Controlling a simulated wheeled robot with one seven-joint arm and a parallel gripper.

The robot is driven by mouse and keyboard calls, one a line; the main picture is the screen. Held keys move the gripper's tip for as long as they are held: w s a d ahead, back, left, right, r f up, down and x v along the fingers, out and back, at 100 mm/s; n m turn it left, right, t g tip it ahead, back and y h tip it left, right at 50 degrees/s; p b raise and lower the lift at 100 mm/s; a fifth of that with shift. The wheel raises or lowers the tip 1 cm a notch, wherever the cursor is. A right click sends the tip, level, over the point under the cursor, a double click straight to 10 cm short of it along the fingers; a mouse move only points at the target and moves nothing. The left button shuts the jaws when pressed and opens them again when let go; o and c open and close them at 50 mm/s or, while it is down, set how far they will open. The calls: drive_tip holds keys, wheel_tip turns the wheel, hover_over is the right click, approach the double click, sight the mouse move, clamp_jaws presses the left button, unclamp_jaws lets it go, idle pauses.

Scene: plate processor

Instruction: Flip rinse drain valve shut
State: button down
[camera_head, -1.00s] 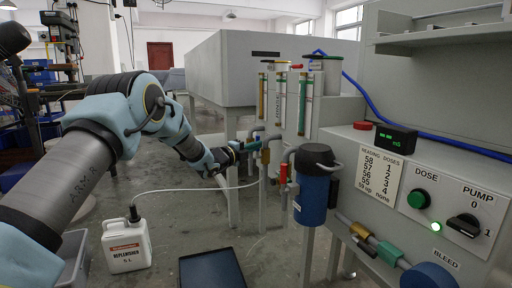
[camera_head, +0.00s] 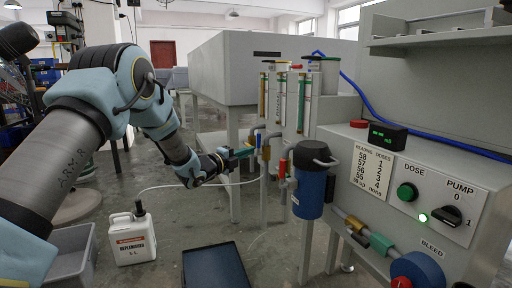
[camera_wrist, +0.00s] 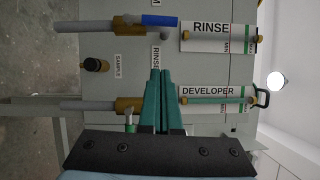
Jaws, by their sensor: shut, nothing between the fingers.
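In the wrist view, the rinse drain valve shows at the top as a brass body (camera_wrist: 128,24) on a grey pipe. Its blue lever (camera_wrist: 160,20) lies along the pipe line, towards the RINSE gauge (camera_wrist: 211,27). My gripper (camera_wrist: 160,72) has teal fingers, shut together and empty. The tips lie below the blue lever in the picture, apart from it, between the RINSE and DEVELOPER rows. In the head view my gripper (camera_head: 252,150) points at the pipes beside the tank.
The developer valve (camera_wrist: 129,105) with its pipe lies left of the fingers in the wrist view. A black sample knob (camera_wrist: 95,65) sits between the rows. In the head view, a red-handled valve (camera_head: 282,169) and blue canister (camera_head: 309,185) stand right of my gripper.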

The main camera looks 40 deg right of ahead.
drive_tip(key=shift+a, duration=0.95)
